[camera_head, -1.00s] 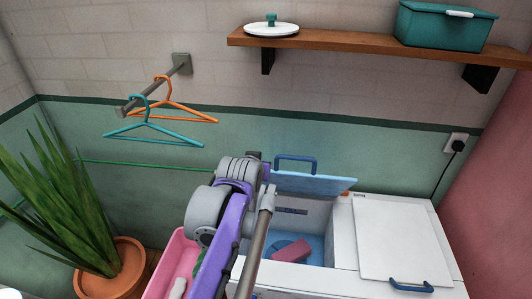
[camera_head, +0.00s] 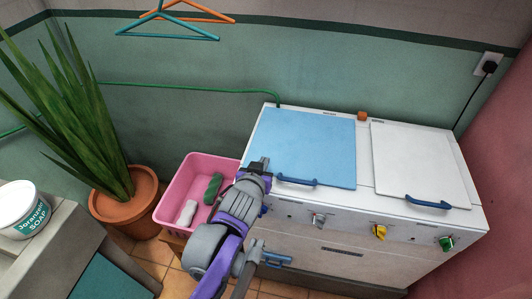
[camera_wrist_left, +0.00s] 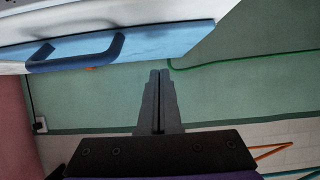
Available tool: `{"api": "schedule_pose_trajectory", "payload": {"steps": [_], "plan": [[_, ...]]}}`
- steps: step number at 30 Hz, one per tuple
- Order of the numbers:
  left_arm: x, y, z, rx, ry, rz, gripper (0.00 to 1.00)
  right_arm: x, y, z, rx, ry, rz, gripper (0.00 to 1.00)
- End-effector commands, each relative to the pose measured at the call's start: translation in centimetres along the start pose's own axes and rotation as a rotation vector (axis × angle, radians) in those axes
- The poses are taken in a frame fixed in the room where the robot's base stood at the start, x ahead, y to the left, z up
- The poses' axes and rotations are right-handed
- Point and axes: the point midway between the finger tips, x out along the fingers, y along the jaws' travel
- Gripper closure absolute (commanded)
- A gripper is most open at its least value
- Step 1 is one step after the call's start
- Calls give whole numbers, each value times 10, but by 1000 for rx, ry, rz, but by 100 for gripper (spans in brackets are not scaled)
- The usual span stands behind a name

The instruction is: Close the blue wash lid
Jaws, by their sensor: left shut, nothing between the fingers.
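The blue wash lid (camera_head: 308,148) lies flat over the left compartment of the white washer, its dark blue handle (camera_head: 297,181) at the front edge. It also shows at the top of the left wrist view (camera_wrist_left: 150,42), with its handle (camera_wrist_left: 75,55). The compartment's inside is hidden under the lid. My left gripper (camera_head: 262,162) is shut and empty, near the lid's front left corner; whether it touches the lid is unclear. In the left wrist view its fingers (camera_wrist_left: 160,76) are together, apart from the lid. My right gripper is not in view.
A white lid (camera_head: 415,165) covers the washer's right side. Several knobs (camera_head: 380,232) line the washer's front. A pink tub (camera_head: 175,190) with two items stands left of the washer, near a potted plant (camera_head: 122,215). Hangers (camera_head: 170,30) hang above.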

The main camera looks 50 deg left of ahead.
Motion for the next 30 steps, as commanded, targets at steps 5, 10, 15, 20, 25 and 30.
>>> {"api": "schedule_pose_trajectory", "payload": {"steps": [5, 10, 15, 20, 25, 30], "plan": [[4, 0, 15, 0, 0, 0, 100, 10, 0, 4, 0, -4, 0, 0], [5, 0, 19, 0, 0, 0, 100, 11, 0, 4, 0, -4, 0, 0], [5, 0, 18, -1, 0, 0, 100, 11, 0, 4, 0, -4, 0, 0], [5, 0, 18, 0, 0, 0, 100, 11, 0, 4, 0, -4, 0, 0], [5, 0, 19, 0, 0, 0, 100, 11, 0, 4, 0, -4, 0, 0], [6, 0, 21, 0, 0, 1, 100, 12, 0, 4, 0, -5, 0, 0]]}}
